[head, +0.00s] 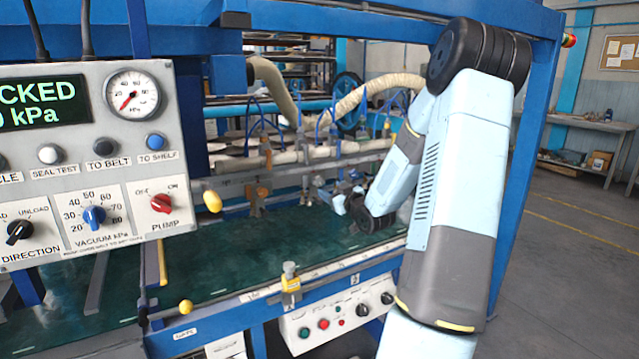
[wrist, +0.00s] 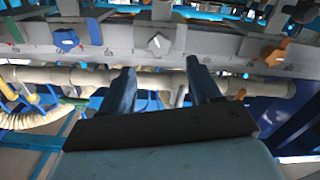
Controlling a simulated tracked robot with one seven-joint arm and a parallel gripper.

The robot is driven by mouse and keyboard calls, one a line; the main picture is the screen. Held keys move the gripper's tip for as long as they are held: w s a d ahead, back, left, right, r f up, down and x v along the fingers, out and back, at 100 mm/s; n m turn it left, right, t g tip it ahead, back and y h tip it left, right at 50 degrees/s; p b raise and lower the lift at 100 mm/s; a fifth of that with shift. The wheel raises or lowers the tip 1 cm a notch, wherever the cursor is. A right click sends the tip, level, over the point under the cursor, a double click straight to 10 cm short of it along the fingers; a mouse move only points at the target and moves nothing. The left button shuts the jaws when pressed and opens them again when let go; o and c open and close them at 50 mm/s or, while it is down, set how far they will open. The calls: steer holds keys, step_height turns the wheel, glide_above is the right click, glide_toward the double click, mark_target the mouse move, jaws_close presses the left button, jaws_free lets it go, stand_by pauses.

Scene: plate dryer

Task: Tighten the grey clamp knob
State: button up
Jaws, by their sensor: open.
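A light grey knob (wrist: 158,42), which I take to be the grey clamp knob, sits on a grey rail (wrist: 115,40) in the wrist view. My gripper (wrist: 161,82) is open, with one blue finger on each side of the picture's middle. The knob shows beyond the fingertips, between them and a little higher in the picture; nothing is between the fingers. In the head view my gripper (head: 343,203) is over the green belt, by the rail and hoses, and is small there. I cannot pick out the grey knob in that view.
A blue knob (wrist: 65,40) and an orange knob (wrist: 272,50) flank the grey one on the rail. A pale pipe (wrist: 75,78) and hoses run close by. The control panel (head: 65,165) stands at left in the head view. The green belt (head: 240,255) is largely clear.

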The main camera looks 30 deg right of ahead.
mark_target(319, 182)
steer(key=w, duration=0.9)
steer(key=shift+a, duration=0.15)
steer(key=shift+c, duration=0.3)
steer(key=c, duration=1)
